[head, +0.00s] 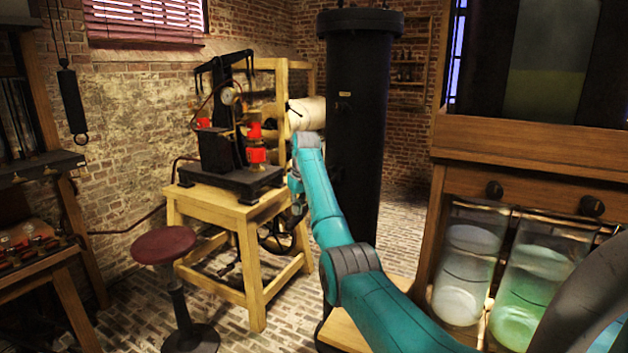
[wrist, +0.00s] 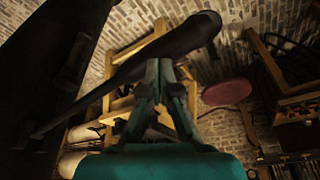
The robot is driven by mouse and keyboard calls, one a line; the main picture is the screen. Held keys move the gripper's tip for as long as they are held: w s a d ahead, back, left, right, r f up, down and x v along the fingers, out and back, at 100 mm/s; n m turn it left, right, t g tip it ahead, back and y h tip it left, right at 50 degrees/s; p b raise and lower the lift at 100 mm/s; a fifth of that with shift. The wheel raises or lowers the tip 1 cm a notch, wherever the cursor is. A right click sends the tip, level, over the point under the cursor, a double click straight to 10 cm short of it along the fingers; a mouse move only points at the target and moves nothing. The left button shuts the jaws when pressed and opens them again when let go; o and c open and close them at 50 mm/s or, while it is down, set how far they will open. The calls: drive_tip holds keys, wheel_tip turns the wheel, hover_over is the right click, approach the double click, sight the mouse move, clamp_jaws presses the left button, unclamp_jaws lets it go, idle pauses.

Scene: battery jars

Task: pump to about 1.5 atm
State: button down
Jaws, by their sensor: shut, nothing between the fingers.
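My gripper (wrist: 162,70) is shut and empty in the wrist view. Its fingertips are up against or just behind a dark lever (wrist: 180,42) with a thick rounded end, which slants across the picture; I cannot tell if they touch. In the head view the black pump apparatus (head: 218,155) stands on a wooden table (head: 247,214), with red parts and a black beam on top. A small round gauge (head: 228,96) sits on it, too small to read. My arm reaches to the right side of this table, and the fingers cannot be made out there.
A tall black tank (head: 357,110) stands close on the right of the arm. A red-topped stool (head: 164,245) is in front of the table. Glass jars (head: 468,258) stand at the right. A cream cylinder (head: 307,114) is beside the tank. Brick floor shows between stool and left bench.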

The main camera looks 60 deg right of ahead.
wheel_tip(320, 180, up, 14)
drive_tip(key=shift+f, duration=0.25)
drive_tip(key=shift+f, duration=0.1)
wheel_tip(320, 180, down, 14)
drive_tip(key=shift+f, duration=0.15)
wheel_tip(320, 180, up, 14)
drive_tip(key=shift+r, duration=0.25)
idle(0.9)
idle(2.5)
idle(1.9)
